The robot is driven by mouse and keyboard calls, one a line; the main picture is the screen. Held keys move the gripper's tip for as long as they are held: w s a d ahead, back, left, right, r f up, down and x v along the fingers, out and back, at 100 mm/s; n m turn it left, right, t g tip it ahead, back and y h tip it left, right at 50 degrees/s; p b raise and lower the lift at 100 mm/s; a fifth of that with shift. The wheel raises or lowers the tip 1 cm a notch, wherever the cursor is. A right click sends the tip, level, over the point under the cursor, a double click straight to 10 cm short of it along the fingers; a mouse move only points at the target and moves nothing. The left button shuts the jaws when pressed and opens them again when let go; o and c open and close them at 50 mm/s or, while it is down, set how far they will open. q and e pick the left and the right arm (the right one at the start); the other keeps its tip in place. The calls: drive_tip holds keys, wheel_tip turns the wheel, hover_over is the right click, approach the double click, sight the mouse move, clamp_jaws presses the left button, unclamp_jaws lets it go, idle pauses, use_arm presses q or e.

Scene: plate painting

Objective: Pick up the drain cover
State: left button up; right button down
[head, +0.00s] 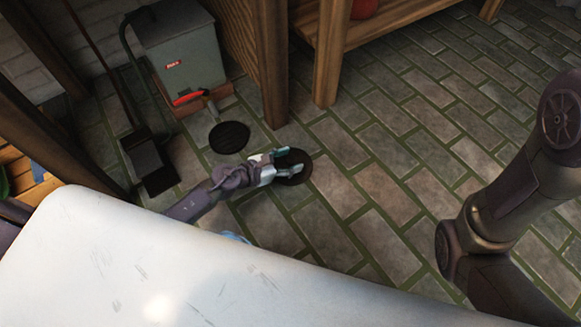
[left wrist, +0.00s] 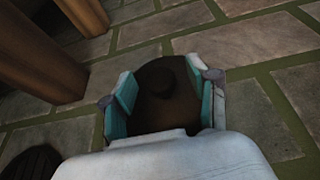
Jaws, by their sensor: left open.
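A dark round disc, which looks like the drain cover (head: 297,179), lies on the brick floor. In the left wrist view the disc (left wrist: 160,110) has a small raised knob (left wrist: 167,76) near its middle. My left gripper (head: 295,161) is open just over the disc, with its teal-padded fingers on either side of it and nothing clamped. I cannot tell whether the fingers touch it. The gripper hides part of the disc. My right gripper is out of view; only part of the right arm shows.
A ridged round drain grate (head: 229,137) lies nearby, below a grey tank (head: 178,52) with a red-handled tap (head: 188,98). A dustpan (head: 150,163) stands at left. Wooden posts (head: 271,70) rise behind the disc. Open floor (head: 385,190) lies to the right.

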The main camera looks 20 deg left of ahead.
use_arm(q)
drive_tip(key=shift+w+d+f, duration=0.15)
drive_tip(key=shift+w+d, duration=0.05)
drive_tip(key=shift+w, duration=0.1)
drive_tip(key=shift+c, duration=0.3)
clamp_jaws()
